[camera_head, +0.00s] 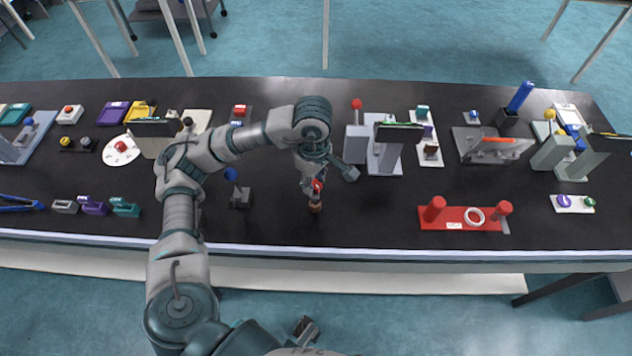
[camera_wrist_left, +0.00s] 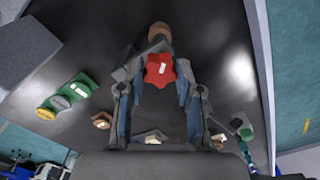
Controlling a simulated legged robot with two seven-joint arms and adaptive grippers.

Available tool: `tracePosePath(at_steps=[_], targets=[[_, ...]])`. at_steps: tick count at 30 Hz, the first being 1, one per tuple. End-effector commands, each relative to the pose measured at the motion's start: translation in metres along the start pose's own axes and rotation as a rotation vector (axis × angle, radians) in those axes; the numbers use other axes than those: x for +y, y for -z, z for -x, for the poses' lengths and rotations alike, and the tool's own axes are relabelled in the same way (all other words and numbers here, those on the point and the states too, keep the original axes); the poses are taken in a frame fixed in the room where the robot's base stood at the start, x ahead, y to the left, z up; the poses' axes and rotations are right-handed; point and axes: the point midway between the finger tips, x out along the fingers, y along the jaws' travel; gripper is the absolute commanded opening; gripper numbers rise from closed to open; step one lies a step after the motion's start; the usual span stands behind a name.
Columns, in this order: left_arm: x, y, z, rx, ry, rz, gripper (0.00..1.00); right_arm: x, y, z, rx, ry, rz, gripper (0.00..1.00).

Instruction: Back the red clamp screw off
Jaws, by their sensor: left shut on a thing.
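The red clamp screw (camera_wrist_left: 159,71) shows in the wrist view as a red lobed knob with a pale mark on top. It sits between the two fingers of my left gripper (camera_wrist_left: 160,85), which is shut on it. In the head view the red knob (camera_head: 318,186) is at the front middle of the black table, above a small brown piece (camera_head: 315,207). My left gripper (camera_head: 313,183) reaches down to it from above, and the arm hides part of the table behind.
The black table (camera_head: 270,225) is bare just right of the gripper. A blue-knobbed lever (camera_head: 240,196) stands close on the left. A grey device with a red ball (camera_head: 357,142) stands behind on the right. A red plate with posts (camera_head: 462,225) lies farther right.

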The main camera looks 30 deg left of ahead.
Motion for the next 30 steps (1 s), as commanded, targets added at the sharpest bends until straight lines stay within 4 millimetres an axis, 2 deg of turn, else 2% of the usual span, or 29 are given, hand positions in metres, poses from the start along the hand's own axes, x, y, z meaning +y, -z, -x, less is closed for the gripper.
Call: tracePosePath(at_steps=[7, 18, 25, 30], targets=[[-0.004, -0.001, 0.000, 0.002, 0.012, 0.312, 0.00, 0.002, 0.007, 0.012, 0.012, -0.003, 0.000, 0.40], [-0.004, -0.001, -0.002, 0.003, 0.012, 0.384, 0.00, 0.002, 0.008, 0.013, 0.013, -0.003, 0.000, 0.40], [-0.006, -0.002, 0.000, 0.006, 0.013, 0.681, 0.00, 0.004, 0.014, 0.025, 0.023, -0.005, 0.000, 0.40], [-0.006, -0.002, -0.002, 0.007, 0.012, 0.770, 0.00, 0.004, 0.015, 0.026, 0.023, -0.005, 0.000, 0.40]])
